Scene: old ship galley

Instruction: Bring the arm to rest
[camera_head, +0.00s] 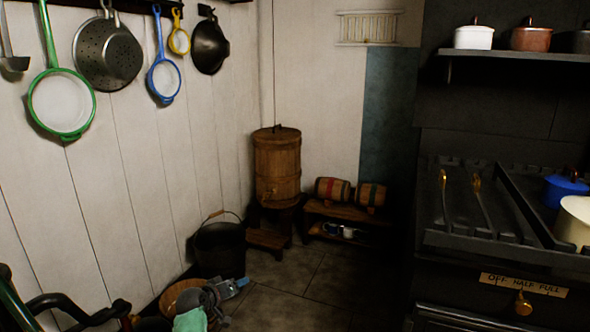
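A grey jointed part with a blue tip, which looks like my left gripper (230,291), shows at the bottom edge, left of centre. A pale teal piece lies against it at the frame edge, and I cannot tell what that is. The gripper is in front of a wooden tub and below a black bucket. Its fingers are too small and dark to tell whether they are open or shut. I see nothing clearly held. My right gripper is not in view.
The wooden tub (183,297) and black bucket (218,250) stand by the left wall. A wooden barrel (277,167) and a low bench (350,211) with small kegs stand behind. The dark stove (470,240) fills the right. Floor (300,290) between is clear.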

